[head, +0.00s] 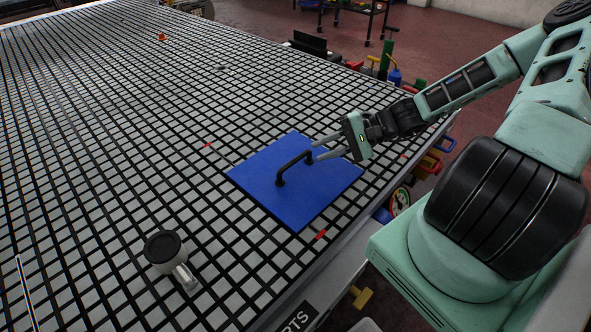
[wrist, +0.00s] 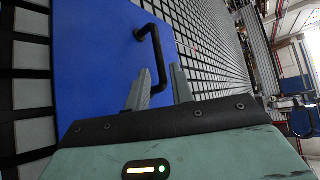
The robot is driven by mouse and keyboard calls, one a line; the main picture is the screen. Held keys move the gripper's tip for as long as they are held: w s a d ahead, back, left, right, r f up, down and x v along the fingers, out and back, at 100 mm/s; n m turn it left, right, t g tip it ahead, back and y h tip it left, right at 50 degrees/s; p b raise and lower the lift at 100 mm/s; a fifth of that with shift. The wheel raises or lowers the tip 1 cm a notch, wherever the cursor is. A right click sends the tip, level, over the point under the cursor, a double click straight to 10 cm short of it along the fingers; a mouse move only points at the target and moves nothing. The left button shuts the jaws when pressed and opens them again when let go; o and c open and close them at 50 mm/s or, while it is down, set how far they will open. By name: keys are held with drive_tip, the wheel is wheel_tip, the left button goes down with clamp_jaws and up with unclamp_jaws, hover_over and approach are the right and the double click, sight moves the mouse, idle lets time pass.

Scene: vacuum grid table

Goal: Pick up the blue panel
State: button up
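The blue panel (head: 258,172) is a flat square with a black handle (head: 293,168) standing up on its top face. It lies flat on the grid table near the table's right edge. My gripper (head: 321,147) is over the panel's far right part, beside the handle's far end. In the wrist view the panel (wrist: 85,60) fills the left side and the handle (wrist: 156,45) rises just beyond the fingers. The gripper (wrist: 160,86) is open, with a gap between its two fingers. The handle appears near the fingertips; I cannot tell whether they touch it.
The grid table (head: 110,120) is mostly bare. Small red marks (head: 321,234) lie by the panel. A small orange object (head: 162,37) sits far back. Several coloured clamps (head: 428,162) hang along the right edge.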

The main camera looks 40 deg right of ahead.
sight(298, 160)
drive_tip(key=shift+p+x, duration=0.95)
drive_tip(key=shift+x, duration=3.35)
drive_tip(key=shift+s, duration=0.15)
clamp_jaws()
